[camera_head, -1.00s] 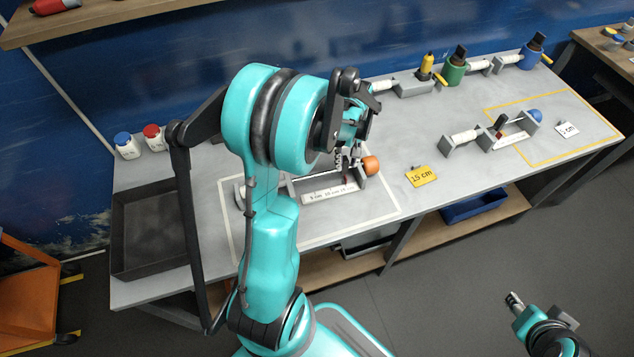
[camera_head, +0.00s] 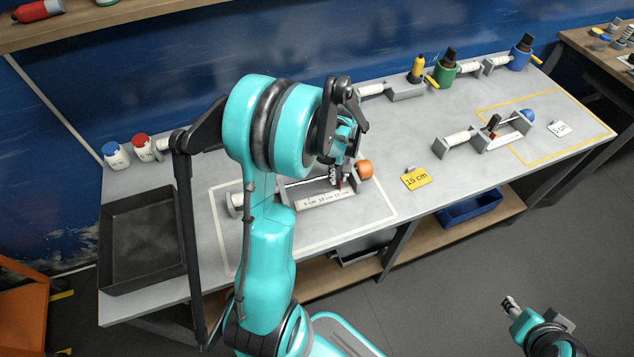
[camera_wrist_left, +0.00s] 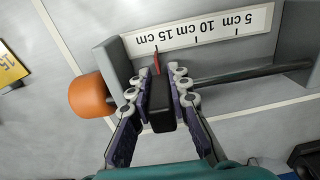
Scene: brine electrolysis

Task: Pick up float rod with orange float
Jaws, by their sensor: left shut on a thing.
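The orange float (camera_head: 364,169) sits at the right end of the float rod, at the right end of a grey stand with a white scale (camera_head: 325,200). In the left wrist view the float (camera_wrist_left: 92,96) is at the left and the dark rod (camera_wrist_left: 250,73) runs along the stand. A black block (camera_wrist_left: 160,106) with a red pointer (camera_wrist_left: 156,64) is in line with the rod near the 15 cm mark. My left gripper (camera_wrist_left: 160,88) is shut on this block, one finger on each side. My right gripper (camera_head: 510,303) is off the table at lower right, its jaw opening unclear.
A yellow 15 cm card (camera_head: 415,179) lies right of the float. A second stand with a blue float (camera_head: 528,115) is farther right. A dark tray (camera_head: 145,240) and two lidded jars (camera_head: 116,156) are at the left.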

